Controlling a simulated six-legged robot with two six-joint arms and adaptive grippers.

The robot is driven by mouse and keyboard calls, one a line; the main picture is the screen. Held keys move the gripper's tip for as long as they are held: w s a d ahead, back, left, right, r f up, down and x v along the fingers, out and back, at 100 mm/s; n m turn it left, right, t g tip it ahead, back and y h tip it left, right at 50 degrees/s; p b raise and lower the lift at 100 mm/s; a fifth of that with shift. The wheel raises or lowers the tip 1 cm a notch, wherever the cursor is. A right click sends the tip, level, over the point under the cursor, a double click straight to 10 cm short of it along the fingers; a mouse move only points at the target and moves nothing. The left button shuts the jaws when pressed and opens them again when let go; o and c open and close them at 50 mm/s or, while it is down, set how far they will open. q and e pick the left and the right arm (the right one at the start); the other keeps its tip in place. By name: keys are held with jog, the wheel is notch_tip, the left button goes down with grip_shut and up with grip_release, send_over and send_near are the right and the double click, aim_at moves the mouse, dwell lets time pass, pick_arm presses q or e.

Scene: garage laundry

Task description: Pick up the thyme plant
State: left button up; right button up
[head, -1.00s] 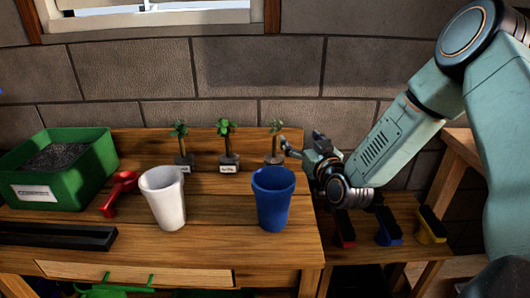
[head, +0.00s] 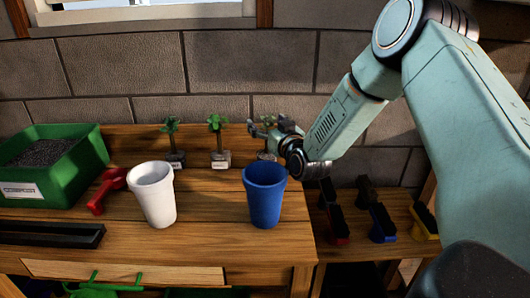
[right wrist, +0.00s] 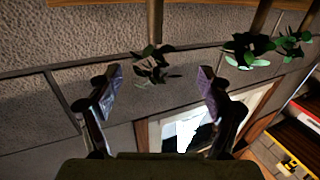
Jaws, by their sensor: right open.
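Three small potted plants stand in a row at the back of the wooden bench: a left plant (head: 171,130), a middle plant (head: 218,125) and a right plant (head: 268,122). I cannot read which label says thyme. My right gripper (head: 262,127) is at the right plant and hides part of it. In the right wrist view the gripper (right wrist: 158,85) is open, and a leafy plant (right wrist: 154,64) shows between its fingertips, with no visible contact. The other two plants show to its right there. My left gripper is not in view.
A blue cup (head: 265,196) stands in front of the right plant, and a white cup (head: 154,194) stands left of it. A red scoop (head: 106,190) and a green compost tub (head: 75,173) are at the left. Several brushes (head: 380,222) sit on a lower shelf at right.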

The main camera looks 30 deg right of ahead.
jog(key=shift+w+d+f, duration=0.25)
jog(key=shift+w+d, duration=0.35)
jog(key=shift+w, duration=0.15)
jog(key=shift+a+r, duration=0.1)
jog(key=shift+a, duration=0.25)
jog(key=shift+c, duration=0.9)
jog(key=shift+d, duration=0.25)
jog(key=c, duration=0.4)
jog(key=shift+a, duration=0.2)
jog(key=c, duration=0.5)
jog(key=shift+d, duration=0.15)
jog(key=c, duration=0.6)
jog(key=shift+r, duration=0.1)
grip_shut()
